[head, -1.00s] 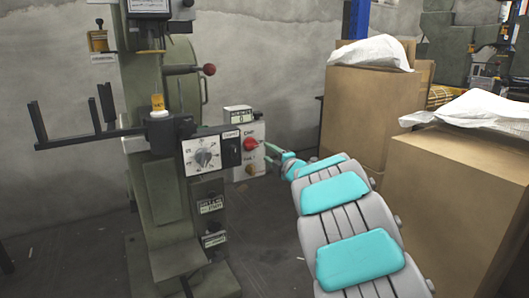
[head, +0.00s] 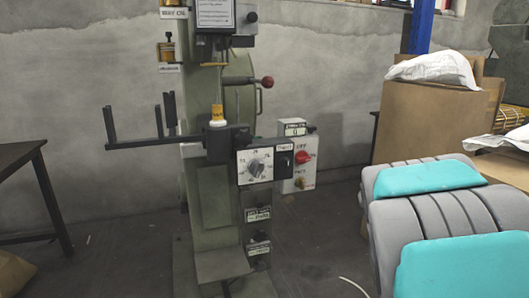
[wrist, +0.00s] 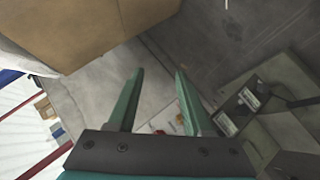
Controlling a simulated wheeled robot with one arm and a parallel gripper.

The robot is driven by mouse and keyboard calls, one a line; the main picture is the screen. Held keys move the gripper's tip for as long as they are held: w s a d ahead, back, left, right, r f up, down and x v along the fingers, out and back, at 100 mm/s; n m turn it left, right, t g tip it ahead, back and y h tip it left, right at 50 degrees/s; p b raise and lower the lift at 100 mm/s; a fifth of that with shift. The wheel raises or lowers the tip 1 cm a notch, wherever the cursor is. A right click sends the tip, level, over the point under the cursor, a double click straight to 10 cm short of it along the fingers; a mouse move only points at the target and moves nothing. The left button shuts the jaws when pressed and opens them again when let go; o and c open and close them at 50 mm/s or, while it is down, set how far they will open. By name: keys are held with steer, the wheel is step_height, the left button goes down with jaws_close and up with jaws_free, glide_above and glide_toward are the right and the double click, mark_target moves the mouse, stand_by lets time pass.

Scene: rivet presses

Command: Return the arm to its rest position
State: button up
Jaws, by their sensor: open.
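My arm (head: 440,215), grey with teal pads, fills the lower right of the head view, and its gripper end is out of sight there. In the wrist view my gripper (wrist: 157,90) has two green fingers apart with nothing between them. The green-grey rivet press (head: 205,215) stands at the middle of the head view, left of my arm. Its control box (head: 300,160) with a red button (head: 303,157) and its dial panel (head: 262,166) face me. In the wrist view the press base (wrist: 285,95) lies to the right of the fingers, apart from them.
Cardboard boxes (head: 425,125) with white sacks (head: 432,69) stand at the right behind my arm. A dark table (head: 25,150) is at the left edge. In the wrist view a box (wrist: 90,30) is at the upper left.

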steer(key=s+a+f+m+g+y, duration=0.1)
steer(key=s+a+f+m+g, duration=0.1)
steer(key=s, duration=1.2)
steer(key=s+a+f+m+g+y, duration=0.2)
steer(key=s+a+f+g, duration=0.3)
steer(key=s, duration=1)
steer(key=s+a+f+m+g+y, duration=0.1)
steer(key=s+a+f+m+g, duration=0.2)
steer(key=s+a, duration=0.6)
steer(key=s+g, duration=0.2)
steer(key=s, duration=0.4)
steer(key=shift+f+g+y+p, duration=0.3)
steer(key=shift+f+p, duration=0.05)
steer(key=shift+f, duration=0.05)
